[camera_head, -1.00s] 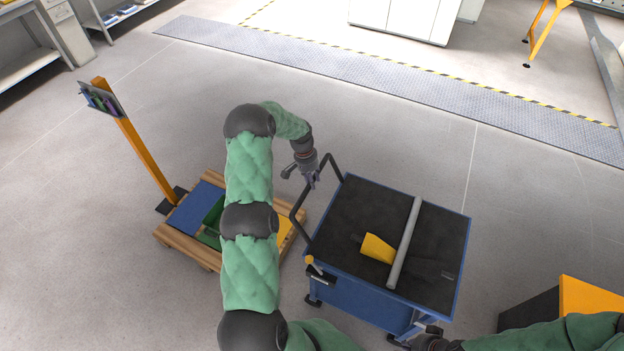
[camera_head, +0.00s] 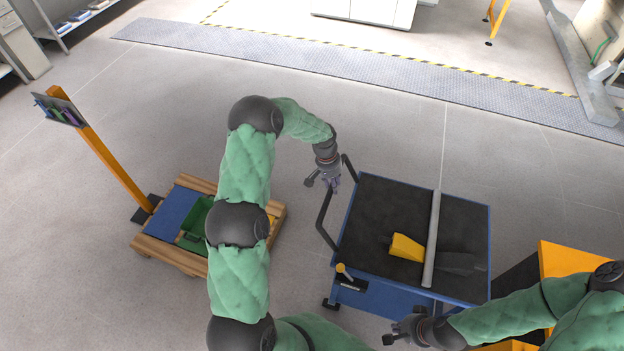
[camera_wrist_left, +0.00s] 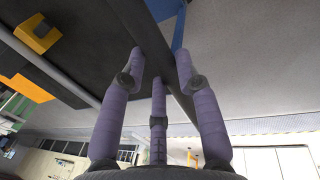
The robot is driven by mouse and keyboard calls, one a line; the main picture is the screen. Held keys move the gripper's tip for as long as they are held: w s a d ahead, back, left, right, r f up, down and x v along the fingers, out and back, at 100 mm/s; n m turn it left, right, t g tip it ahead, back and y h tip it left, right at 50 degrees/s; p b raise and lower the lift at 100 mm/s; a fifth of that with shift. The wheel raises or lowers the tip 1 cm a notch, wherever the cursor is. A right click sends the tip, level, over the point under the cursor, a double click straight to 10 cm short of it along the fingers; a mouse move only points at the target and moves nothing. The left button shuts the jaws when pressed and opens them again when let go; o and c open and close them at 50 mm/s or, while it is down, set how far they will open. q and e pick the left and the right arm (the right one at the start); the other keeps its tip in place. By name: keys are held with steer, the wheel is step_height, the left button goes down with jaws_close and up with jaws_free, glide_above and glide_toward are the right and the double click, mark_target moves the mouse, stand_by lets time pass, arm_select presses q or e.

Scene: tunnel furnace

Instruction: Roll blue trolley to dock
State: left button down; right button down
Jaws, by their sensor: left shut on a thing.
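The blue trolley (camera_head: 372,302) stands on the floor right of centre in the head view. It has a dark top, a black push handle (camera_head: 325,222) on its left side and a grey bar (camera_head: 432,240) across the top. My left gripper (camera_head: 335,186) is shut on the handle, near its far end. In the left wrist view my purple fingers (camera_wrist_left: 160,75) are around a dark bar, with the trolley top beside them. My right gripper (camera_head: 392,336) is low by the trolley's near side; its fingers are too small to read. No dock is clearly identifiable.
A yellow wedge (camera_head: 406,248) lies on the trolley top. A wooden pallet (camera_head: 165,252) with blue and green items and an orange post (camera_head: 105,155) stand at left. An orange-topped block (camera_head: 575,272) is close on the right. Open floor lies beyond, up to a grey strip (camera_head: 300,63).

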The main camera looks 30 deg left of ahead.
arm_select(q)
steer(key=w+d+b, duration=0.2)
steer(key=w+d, duration=0.1)
steer(key=d, duration=1)
steer(key=w+d+b, duration=0.2)
steer(key=w+d, duration=0.1)
steer(key=d, duration=1.1)
steer(key=shift+w+d+b, duration=0.15)
steer(key=shift+w+b, duration=0.15)
steer(key=c, duration=1.2)
jaws_free()
steer(key=o, duration=0.3)
steer(key=shift+d, duration=0.1)
steer(key=shift+w+d, duration=0.1)
step_height(320, 180, up, 12)
steer(key=a, duration=0.2)
steer(key=shift+s+a+f, duration=0.15)
steer(key=shift+s, duration=0.15)
